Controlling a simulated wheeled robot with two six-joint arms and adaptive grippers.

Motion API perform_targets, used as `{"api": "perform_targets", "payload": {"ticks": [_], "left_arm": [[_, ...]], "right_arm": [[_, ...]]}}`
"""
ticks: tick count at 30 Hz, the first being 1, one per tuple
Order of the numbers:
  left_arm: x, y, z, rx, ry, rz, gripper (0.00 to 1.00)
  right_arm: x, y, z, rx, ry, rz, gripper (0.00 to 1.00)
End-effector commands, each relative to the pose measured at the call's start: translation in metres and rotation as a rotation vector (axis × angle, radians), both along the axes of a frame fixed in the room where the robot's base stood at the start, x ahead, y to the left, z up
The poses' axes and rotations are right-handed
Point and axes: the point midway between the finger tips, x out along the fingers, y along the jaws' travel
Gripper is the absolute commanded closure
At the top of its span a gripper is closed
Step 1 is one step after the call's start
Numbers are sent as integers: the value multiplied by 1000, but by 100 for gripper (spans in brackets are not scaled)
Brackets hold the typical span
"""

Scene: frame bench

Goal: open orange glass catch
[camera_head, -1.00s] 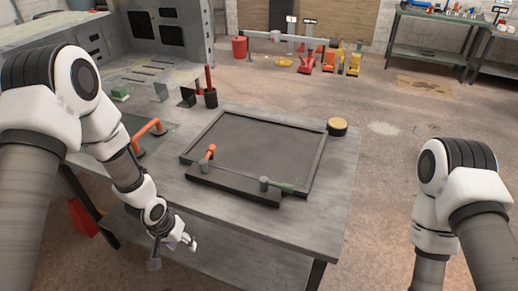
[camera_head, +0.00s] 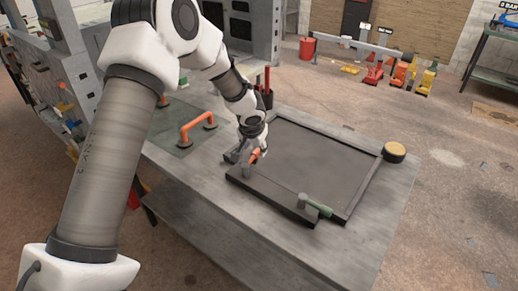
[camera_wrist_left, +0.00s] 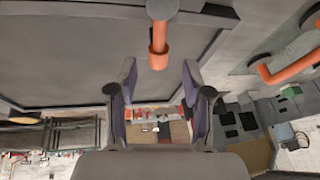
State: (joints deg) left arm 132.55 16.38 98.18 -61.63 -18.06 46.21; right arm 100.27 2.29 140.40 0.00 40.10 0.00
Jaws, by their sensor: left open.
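The orange catch (camera_head: 254,156) is a short lever on a grey pivot at the left end of the bar along the frame's near side. The dark frame (camera_head: 316,160) lies on the workbench. The green catch (camera_head: 318,207) sits at the bar's right end. My left gripper (camera_head: 257,143) is right at the orange catch and partly hides it. In the left wrist view my left gripper (camera_wrist_left: 160,76) is open, and the orange catch (camera_wrist_left: 159,38) ends just beyond the gap between its fingertips. I cannot tell whether they touch. My right gripper is not in view.
An orange handle (camera_head: 198,127) on a green plate is left of the frame, close to my left arm. A dark cup (camera_head: 264,96) with a red tool stands behind. A round wooden-topped piece (camera_head: 395,152) sits at the right corner. The near bench top is clear.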

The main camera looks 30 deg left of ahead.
Motion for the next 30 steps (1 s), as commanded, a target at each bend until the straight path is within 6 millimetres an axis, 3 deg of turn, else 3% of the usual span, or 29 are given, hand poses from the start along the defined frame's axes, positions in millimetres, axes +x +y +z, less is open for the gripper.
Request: {"api": "perform_targets", "payload": {"ticks": [6, 13, 18, 30], "left_arm": [[10, 5, -26, -1, 1, -1, 50], [11, 5, -28, -1, 0, -2, 50], [11, 5, -28, -1, 0, -2, 100], [12, 5, -31, -1, -2, 23, 100]], "right_arm": [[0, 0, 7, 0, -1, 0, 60], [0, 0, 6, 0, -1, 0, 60], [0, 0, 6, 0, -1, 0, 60], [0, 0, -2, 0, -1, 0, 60]]}}
